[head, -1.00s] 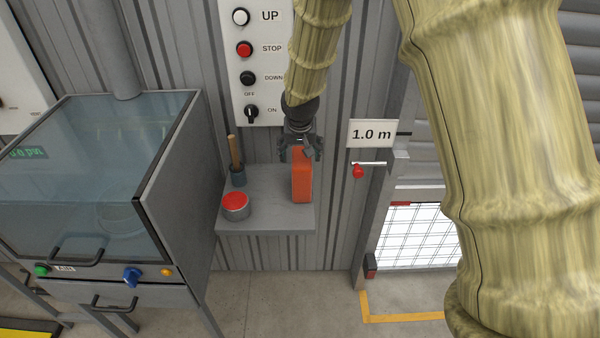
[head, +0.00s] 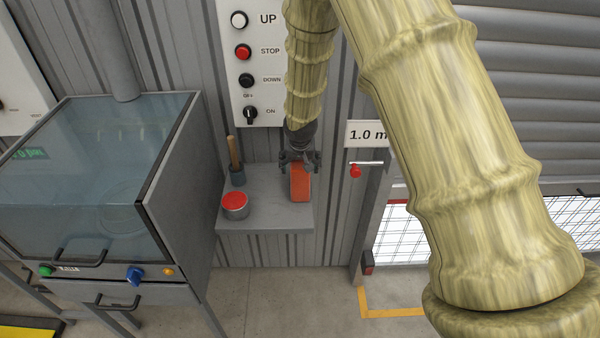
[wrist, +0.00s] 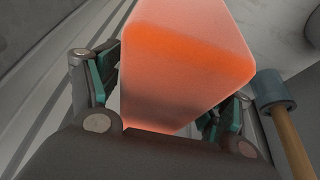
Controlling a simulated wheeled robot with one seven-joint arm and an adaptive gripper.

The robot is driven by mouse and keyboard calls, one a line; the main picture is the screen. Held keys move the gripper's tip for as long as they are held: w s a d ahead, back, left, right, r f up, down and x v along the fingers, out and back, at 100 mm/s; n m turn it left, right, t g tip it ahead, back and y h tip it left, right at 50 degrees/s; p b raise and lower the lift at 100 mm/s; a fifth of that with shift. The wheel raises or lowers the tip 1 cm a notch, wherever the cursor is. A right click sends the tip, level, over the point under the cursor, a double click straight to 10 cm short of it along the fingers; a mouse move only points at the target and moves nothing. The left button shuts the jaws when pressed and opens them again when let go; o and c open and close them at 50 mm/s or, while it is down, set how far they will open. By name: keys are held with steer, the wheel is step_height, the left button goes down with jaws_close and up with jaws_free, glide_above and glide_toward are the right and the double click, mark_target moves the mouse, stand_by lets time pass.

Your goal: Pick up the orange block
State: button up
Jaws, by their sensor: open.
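The orange block (head: 300,184) stands upright on the small grey wall shelf (head: 265,222), near its right end. My gripper (head: 299,164) is at the top of the block, coming from above and behind. In the wrist view the orange block (wrist: 185,60) fills the space between the open fingers of my gripper (wrist: 163,100). One finger with a teal pad is on each side of it. The fingers are open, and I cannot tell whether either pad touches the block.
A glass-fronted cabinet (head: 90,180) is to the left. A control panel (head: 250,70) is on the wall above. A red-handled lever (head: 356,171) is to the right.

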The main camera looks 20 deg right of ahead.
steer(key=shift+w+f, duration=0.1)
steer(key=shift+f, duration=0.15)
steer(key=shift+f, duration=0.2)
stand_by(0.6)
steer(key=shift+c, duration=0.4)
steer(key=c, duration=0.8)
steer(key=shift+o, duration=0.2)
